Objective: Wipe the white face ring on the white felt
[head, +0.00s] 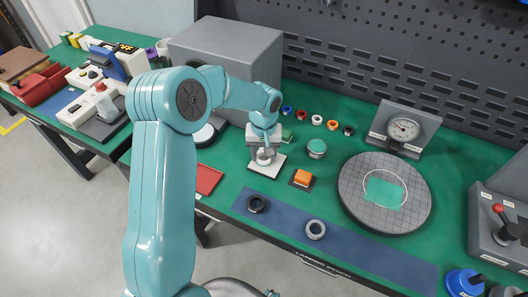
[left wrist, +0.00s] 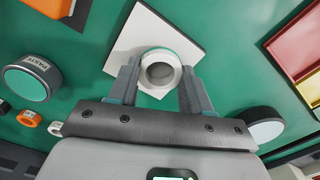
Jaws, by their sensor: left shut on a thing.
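The white face ring (left wrist: 148,68) sits between the two fingers of my left gripper (left wrist: 160,80), which is shut on it. Its open centre faces the left wrist camera, and a thin teal edge shows along its far side. The white felt (left wrist: 181,33) is a square pad beneath the ring; it also shows in the head view (head: 273,171). The ring is over the felt's near part; I cannot tell whether they touch. In the head view my left gripper (head: 265,155) points down at the felt and partly hides the ring. My right gripper is not in view.
An orange block (head: 302,177) and a teal-topped paste tub (head: 316,149) stand right of the felt. A round lapping plate (head: 412,213) bears a teal patch. A dark ring (head: 257,204) and a grey ring (head: 315,229) lie on the blue strip. A red tray (head: 208,180) lies left.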

